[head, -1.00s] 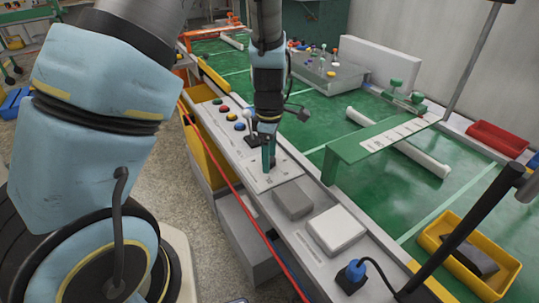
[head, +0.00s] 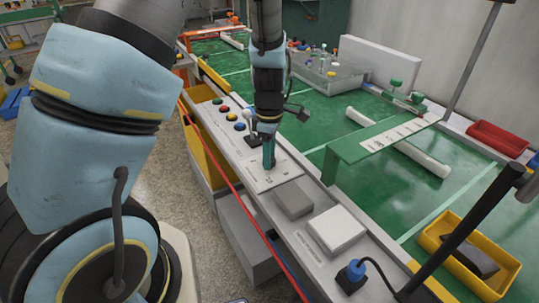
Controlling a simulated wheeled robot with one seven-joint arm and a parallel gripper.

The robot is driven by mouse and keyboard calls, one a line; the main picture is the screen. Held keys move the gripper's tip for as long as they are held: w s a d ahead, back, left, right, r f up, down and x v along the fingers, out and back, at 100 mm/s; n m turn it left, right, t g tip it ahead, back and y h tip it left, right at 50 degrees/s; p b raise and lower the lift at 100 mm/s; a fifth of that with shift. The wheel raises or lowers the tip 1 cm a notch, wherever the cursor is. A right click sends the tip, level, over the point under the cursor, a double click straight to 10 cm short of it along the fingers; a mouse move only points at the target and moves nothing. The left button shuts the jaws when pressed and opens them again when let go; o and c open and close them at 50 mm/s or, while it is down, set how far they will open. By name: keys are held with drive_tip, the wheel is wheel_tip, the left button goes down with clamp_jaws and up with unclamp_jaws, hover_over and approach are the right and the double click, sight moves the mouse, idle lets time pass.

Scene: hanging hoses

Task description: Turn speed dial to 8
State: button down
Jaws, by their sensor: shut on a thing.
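My gripper (head: 268,163) points down at the white control panel (head: 262,182) along the near edge of the green table. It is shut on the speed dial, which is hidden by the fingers. Small marks show on the panel around the fingertips, too small to read, so the dial's setting cannot be told.
A grey box (head: 294,201) and a white box (head: 337,230) are to the right. A red hose (head: 228,176) hangs across in front.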

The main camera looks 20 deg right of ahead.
drive_tip(key=shift+m, duration=0.3)
drive_tip(key=m, duration=0.4)
drive_tip(key=shift+m+p, duration=0.3)
drive_tip(key=shift+m, duration=0.1)
drive_tip(key=m, duration=1.2)
drive_tip(key=shift+m, duration=0.4)
drive_tip(key=m+p, duration=0.1)
drive_tip(key=m, duration=0.4)
drive_tip(key=shift+a, duration=0.1)
drive_tip(key=shift+m, duration=0.3)
drive_tip(key=shift+c, duration=1.9)
unclamp_jaws()
